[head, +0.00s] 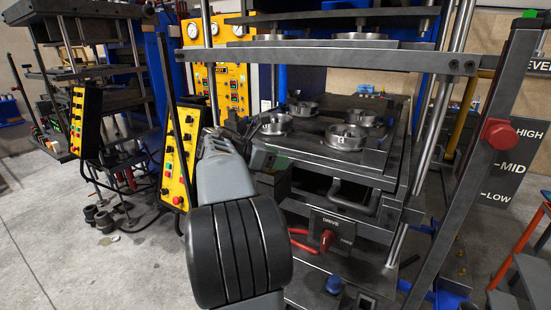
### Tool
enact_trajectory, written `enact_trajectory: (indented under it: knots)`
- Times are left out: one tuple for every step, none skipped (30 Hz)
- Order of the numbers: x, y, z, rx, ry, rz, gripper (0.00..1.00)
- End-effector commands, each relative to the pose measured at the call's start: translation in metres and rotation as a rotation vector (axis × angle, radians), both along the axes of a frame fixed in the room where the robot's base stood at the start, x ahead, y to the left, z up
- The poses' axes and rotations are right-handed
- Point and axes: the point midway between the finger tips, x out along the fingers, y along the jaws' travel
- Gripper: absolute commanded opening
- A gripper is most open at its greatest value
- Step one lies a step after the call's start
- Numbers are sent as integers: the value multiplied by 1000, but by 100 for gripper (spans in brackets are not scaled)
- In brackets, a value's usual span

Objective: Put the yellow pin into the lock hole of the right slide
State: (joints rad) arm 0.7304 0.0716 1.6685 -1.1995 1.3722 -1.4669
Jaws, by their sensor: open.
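I cannot make out the yellow pin for certain. The right slide's lock hole is also not discernible. The press stands in the middle and right, with a dark plate (318,157) carrying several round metal moulds. My grey arm with a black ribbed joint covers the front left of the press. My gripper (272,161) is small and dark beyond the arm's wrist, at the left front edge of the plate. It is open, and nothing shows between its fingers. A slanted dark post (478,180) with a red knob (498,133) stands at the right.
A black handle (352,197) sticks out below the plate. Under it is a panel marked DRIVE (338,228) with a red handle (326,240). A yellow button box (182,155) hangs at the left. A HIGH-MID-LOW sign (512,163) is at the right.

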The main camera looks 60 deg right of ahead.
Motion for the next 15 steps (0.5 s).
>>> enact_trajectory:
  knots:
    - [0, 0, 0, 1, 1, 0, 61]
    - [0, 1, 0, 1, 1, 0, 61]
    - [1, 2, 0, 0, 0, 1, 61]
    - [2, 3, 1, 0, 0, 1, 61]
    - [4, 5, 2, 0, -1, 2, 61]
    - [6, 8, 3, 0, 0, 2, 61]
    - [8, 11, 5, 0, 0, 3, 61]
    - [11, 15, 7, 0, -1, 4, 61]
    - [15, 21, 9, -1, -1, 5, 61]
    - [18, 25, 11, -1, -2, 5, 61]
    - [21, 30, 14, -1, -1, 6, 61]
    - [25, 37, 17, -1, -1, 5, 61]
    - [29, 42, 20, 0, -2, 7, 61]
    - [32, 47, 22, 0, -1, 5, 61]
    - [36, 53, 26, 0, -2, 6, 61]
